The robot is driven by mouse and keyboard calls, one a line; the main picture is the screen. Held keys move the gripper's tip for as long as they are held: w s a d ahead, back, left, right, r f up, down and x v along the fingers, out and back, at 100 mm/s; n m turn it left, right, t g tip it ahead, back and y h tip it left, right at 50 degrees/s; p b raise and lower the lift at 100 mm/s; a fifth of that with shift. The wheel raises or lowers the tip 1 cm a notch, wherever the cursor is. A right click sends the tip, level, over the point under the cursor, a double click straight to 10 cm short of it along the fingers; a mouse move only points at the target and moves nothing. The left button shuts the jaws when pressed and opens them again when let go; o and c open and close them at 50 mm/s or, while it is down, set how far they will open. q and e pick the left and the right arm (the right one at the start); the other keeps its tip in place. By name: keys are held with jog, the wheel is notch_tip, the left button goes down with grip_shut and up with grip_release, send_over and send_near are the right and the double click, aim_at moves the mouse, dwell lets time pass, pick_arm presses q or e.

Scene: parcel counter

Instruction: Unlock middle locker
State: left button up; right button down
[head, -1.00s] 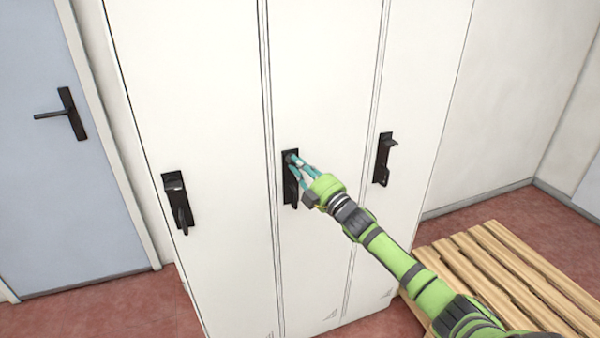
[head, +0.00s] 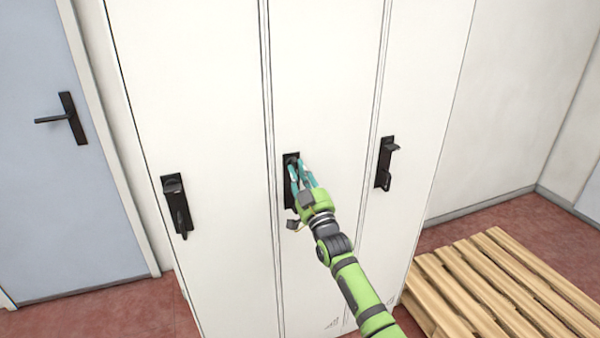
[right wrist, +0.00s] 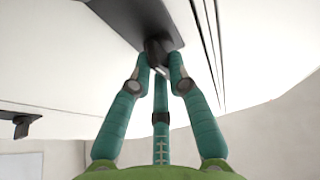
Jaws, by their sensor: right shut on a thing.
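The middle locker (head: 325,90) is a tall white door between two similar ones. Its black latch plate (head: 288,200) carries a dark handle, mostly hidden by my gripper in the head view. My right gripper (head: 297,168) reaches up to the upper part of this plate. In the right wrist view its teal fingers (right wrist: 160,65) are closed around the dark handle (right wrist: 157,48), which sticks out from the plate (right wrist: 135,18). The door looks closed. My left gripper is not in view.
The left locker has a black latch (head: 177,207) and the right locker has another (head: 385,162). A wooden pallet (head: 500,285) lies on the red floor at the right. A blue door (head: 45,190) with a black handle is at the left.

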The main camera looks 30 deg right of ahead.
jog(key=shift+m+h, duration=0.4)
jog(key=shift+m, duration=0.4)
jog(key=c, duration=1.2)
grip_release()
jog(key=v, duration=1.2)
